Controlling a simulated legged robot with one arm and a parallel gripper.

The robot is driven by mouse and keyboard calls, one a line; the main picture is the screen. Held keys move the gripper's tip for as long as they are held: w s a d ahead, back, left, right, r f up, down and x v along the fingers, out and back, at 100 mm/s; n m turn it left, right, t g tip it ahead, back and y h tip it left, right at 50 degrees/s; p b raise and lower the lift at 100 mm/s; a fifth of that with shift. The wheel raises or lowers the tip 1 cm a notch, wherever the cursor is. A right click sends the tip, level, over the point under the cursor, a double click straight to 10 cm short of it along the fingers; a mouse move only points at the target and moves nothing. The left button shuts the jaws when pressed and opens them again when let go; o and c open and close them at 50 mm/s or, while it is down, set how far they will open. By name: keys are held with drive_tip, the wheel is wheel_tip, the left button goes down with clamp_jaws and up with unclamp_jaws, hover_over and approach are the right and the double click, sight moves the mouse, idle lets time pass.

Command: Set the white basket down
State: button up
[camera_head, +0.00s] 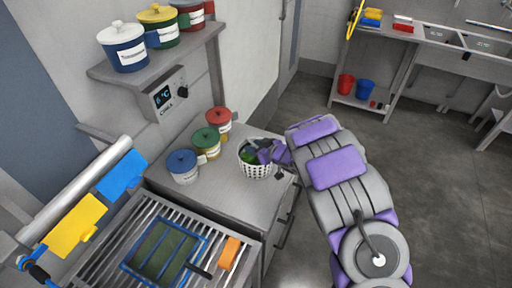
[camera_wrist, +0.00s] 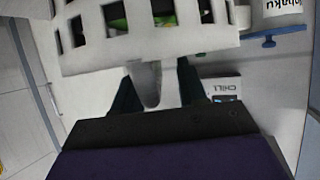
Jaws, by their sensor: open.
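The white basket (camera_head: 256,171) stands upright on the grey counter (camera_head: 225,188), near its right edge, with something green inside. My gripper (camera_head: 268,153) is at the basket's upper right side in the head view. In the wrist view the white basket (camera_wrist: 150,40) fills the upper part, with slots in its wall and green showing through. My gripper's dark fingers (camera_wrist: 155,90) are apart, one on each side of a pale tab below the basket. I cannot tell whether they touch it.
Blue (camera_head: 183,166), green (camera_head: 207,141) and red (camera_head: 220,121) lidded pots stand left of the basket. A slatted rack (camera_head: 100,262) with an orange block (camera_head: 229,252) lies in front. A shelf (camera_head: 165,55) with more pots hangs above. The floor at right is clear.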

drive_tip(key=p+v, duration=0.2)
drive_tip(key=v, duration=0.9)
drive_tip(key=shift+s+r, duration=0.2)
drive_tip(key=shift+s, duration=0.15)
